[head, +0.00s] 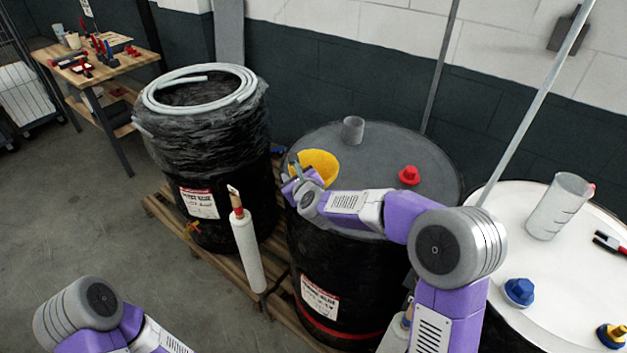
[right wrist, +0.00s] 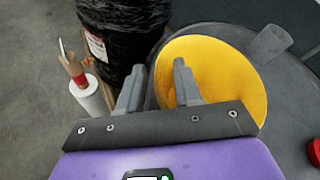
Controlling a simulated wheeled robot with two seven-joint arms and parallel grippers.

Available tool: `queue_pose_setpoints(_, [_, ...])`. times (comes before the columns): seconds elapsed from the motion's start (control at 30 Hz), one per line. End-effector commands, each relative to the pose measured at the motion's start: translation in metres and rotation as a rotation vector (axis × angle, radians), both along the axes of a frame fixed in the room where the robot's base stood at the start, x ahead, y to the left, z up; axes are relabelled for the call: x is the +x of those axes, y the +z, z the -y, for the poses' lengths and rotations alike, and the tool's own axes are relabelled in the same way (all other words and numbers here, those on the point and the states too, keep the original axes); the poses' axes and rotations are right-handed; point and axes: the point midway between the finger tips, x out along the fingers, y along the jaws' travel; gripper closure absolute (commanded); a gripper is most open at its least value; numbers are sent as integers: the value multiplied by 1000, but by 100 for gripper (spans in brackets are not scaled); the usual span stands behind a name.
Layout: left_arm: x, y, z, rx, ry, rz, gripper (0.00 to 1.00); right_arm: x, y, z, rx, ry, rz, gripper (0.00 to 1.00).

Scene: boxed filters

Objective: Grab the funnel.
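A yellow funnel (head: 318,163) rests on the grey top of the middle black drum (head: 365,270), near its left edge. My right gripper (head: 294,176) is at the funnel's left, near side. In the right wrist view the two fingers (right wrist: 157,82) are spread apart. One finger is inside the funnel's bowl (right wrist: 225,80) and the other is outside it, so the rim lies between them. No contact with the rim is evident. My left gripper is out of view; only part of my left arm shows at the bottom left.
A grey cup (head: 353,130) and a red cap (head: 409,175) stand on the same drum. A wrapped drum with a coiled hose (head: 200,85) is to the left. A white drum top (head: 560,290) with a clear beaker (head: 560,206) is to the right. A white cylinder (head: 248,250) stands in front.

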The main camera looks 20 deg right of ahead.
Motion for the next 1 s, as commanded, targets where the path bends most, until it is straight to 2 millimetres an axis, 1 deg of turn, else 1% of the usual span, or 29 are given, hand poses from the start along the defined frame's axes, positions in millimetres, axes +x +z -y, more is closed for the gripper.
queue_pose_setpoints(0.2, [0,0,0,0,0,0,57,1,0,0,-1,0,0,66])
queue_pose_setpoints(0.37, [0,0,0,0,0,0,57,1,0,0,-1,0,0,91])
queue_pose_setpoints(0.4, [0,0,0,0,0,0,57,1,0,0,-1,0,0,97])
queue_pose_setpoints(0.43, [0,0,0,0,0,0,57,1,0,0,-1,0,0,100])
queue_pose_setpoints(0.87, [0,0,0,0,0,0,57,1,1,0,-2,0,1,100])
queue_pose_setpoints(0.93, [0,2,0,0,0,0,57,1,7,0,-2,0,3,100])
queue_pose_setpoints(1.0, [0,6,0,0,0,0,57,1,17,0,-1,-2,5,100])
